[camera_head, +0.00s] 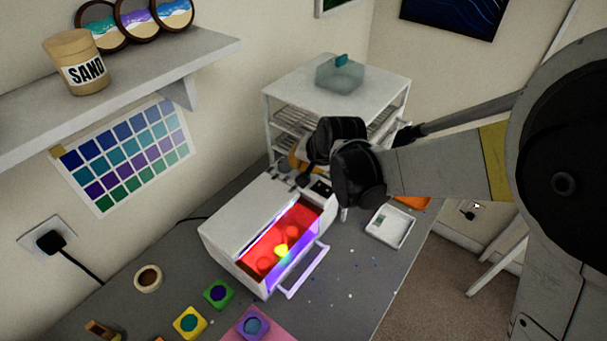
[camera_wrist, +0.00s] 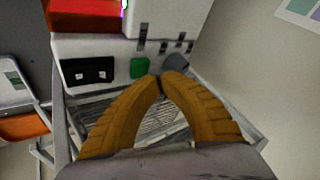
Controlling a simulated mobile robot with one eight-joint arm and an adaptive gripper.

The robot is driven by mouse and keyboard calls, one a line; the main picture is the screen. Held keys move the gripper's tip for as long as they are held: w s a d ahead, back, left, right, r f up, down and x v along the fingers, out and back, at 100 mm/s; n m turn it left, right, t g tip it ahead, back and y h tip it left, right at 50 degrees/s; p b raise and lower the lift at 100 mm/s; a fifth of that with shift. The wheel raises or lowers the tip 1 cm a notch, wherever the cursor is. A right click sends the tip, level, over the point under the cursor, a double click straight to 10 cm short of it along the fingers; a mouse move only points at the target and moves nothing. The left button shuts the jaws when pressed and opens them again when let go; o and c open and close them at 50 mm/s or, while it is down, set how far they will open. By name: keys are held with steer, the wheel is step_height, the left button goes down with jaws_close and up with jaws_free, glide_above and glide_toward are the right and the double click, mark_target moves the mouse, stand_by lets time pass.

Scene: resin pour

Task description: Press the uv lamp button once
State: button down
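The uv lamp (camera_head: 235,220) is a white box on the grey table, with a glowing red interior, purple light along its front edge and a white handle. The tips appear just below and right of the green button; contact cannot be told. In the head view my wrist mostly hides the gripper (camera_head: 296,160).
A white wire rack (camera_head: 335,85) bearing a translucent container stands behind the lamp. A white tray (camera_head: 389,227) lies to the lamp's right. Small coloured pots (camera_head: 190,322) and a tape roll (camera_head: 148,278) lie in front. A shelf (camera_head: 130,85) with a sand jar overhangs the left.

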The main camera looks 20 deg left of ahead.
steer(key=shift+r+p, duration=1.7)
steer(key=shift+r, duration=0.85)
steer(key=shift+f, duration=0.1)
